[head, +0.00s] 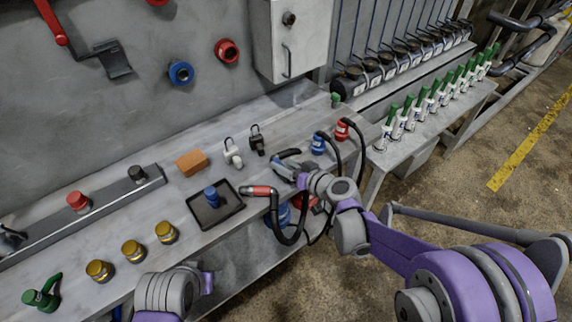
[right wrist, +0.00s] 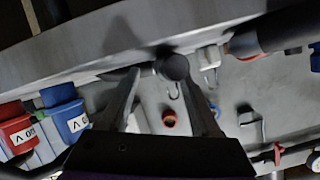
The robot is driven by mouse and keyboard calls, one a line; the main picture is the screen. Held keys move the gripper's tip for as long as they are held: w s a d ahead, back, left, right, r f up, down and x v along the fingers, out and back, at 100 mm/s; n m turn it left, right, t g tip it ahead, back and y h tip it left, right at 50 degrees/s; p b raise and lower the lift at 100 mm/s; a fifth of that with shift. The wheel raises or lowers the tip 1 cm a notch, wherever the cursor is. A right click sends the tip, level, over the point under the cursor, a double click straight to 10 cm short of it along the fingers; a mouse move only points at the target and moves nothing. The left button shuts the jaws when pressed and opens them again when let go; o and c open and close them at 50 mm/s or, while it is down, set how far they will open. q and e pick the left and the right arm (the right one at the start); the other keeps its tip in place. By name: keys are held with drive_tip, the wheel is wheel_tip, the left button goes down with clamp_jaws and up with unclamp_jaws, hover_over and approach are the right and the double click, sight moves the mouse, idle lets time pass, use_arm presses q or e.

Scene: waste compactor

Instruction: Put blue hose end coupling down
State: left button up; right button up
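The blue hose end coupling (head: 318,144) stands upright on the bench near its front right edge, with a black hose joined to it. In the right wrist view a labelled blue coupling (right wrist: 65,115) is at the left, outside the fingers. My right gripper (head: 284,163) is just left of the blue coupling, apart from it. In the right wrist view its fingers (right wrist: 168,95) are spread, with no coupling between them. My left arm shows at the bottom of the head view; its fingertips cannot be made out.
A red coupling (head: 342,130) stands right of the blue one. A red hose end (head: 259,191) lies near the front edge. A dark tray (head: 232,208) holds a blue fitting (head: 212,196). Two padlocks (head: 232,153) and an orange block (head: 192,162) are behind. Bare bench lies between.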

drive_tip(key=shift+r, duration=0.1)
drive_tip(key=shift+d+r, duration=0.1)
drive_tip(key=shift+r, duration=0.1)
drive_tip(key=p+v, duration=0.1)
drive_tip(key=v, duration=1.1)
drive_tip(key=s+d+f+m+g+h, duration=0.1)
drive_tip(key=s+d+f+g+h, duration=0.1)
drive_tip(key=s, duration=0.8)
drive_tip(key=s+d+f+m+g+h, duration=0.2)
drive_tip(key=s+d+h, duration=0.4)
drive_tip(key=s, duration=0.5)
drive_tip(key=shift+d+f+m+g+h, duration=0.3)
drive_tip(key=shift+d+f+g+h, duration=0.1)
drive_tip(key=shift+d+f+g, duration=0.45)
drive_tip(key=shift+a, duration=0.1)
